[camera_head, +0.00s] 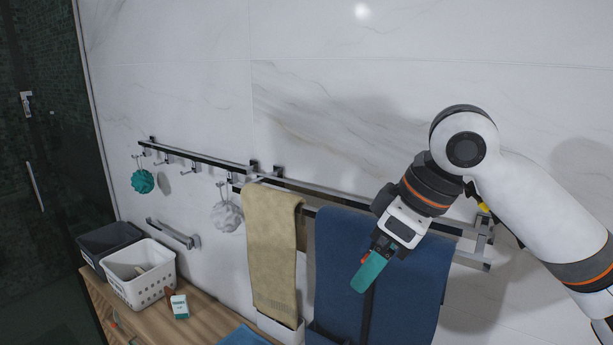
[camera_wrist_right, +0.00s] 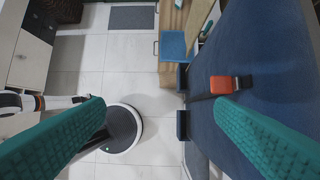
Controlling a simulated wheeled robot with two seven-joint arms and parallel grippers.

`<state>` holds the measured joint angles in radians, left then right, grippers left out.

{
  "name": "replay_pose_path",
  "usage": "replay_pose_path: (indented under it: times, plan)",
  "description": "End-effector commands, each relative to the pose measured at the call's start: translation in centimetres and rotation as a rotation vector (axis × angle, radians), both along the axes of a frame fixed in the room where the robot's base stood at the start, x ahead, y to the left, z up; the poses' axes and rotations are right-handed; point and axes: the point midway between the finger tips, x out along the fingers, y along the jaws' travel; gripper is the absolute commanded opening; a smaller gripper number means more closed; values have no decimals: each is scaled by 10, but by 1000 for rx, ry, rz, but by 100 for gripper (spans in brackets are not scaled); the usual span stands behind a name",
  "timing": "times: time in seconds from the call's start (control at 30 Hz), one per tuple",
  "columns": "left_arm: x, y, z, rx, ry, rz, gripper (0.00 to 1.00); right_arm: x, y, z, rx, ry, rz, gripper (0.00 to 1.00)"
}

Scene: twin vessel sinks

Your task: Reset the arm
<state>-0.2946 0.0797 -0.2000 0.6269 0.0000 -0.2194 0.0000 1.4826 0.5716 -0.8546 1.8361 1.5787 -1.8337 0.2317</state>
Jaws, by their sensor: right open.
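My right gripper (camera_head: 368,272) hangs at the end of my right arm in front of the blue towel (camera_head: 335,250). Its teal fingers overlap in the head view; the right wrist view shows them wide apart with nothing between the tips (camera_wrist_right: 160,103). An orange-red piece with a dark strap (camera_wrist_right: 222,84) lies against the towel beyond the fingers; what it is I cannot tell. My left arm (camera_wrist_right: 20,101) shows at the left of the wrist view; its gripper end is partly hidden behind a teal finger. The head view does not show my left arm.
Chrome towel rails (camera_head: 330,198) run along the marble wall. A tan towel (camera_head: 270,250) hangs left of the blue one. A white basket (camera_head: 140,285), a dark basket (camera_head: 105,240) and a small white-and-green box (camera_head: 180,307) stand on the wooden counter (camera_head: 208,312).

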Motion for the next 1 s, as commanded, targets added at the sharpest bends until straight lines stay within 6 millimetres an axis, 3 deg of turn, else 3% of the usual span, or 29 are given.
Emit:
replay_pose_path:
  times: [0.27,0.43,0.63,0.83,1.0]
  plan:
    - [-6,1,-1,1,11,0,74,3,20,-71,50,3,12,78]
    - [-11,1,-1,3,18,0,74,-5,35,-136,117,3,-15,78]
    - [-10,1,-1,3,17,0,74,-28,40,-215,205,1,-127,78]
    - [-9,1,-1,2,16,0,74,-66,22,-284,238,10,-318,78]
    - [-8,1,-1,2,14,0,74,-110,-12,-334,189,25,-510,78]
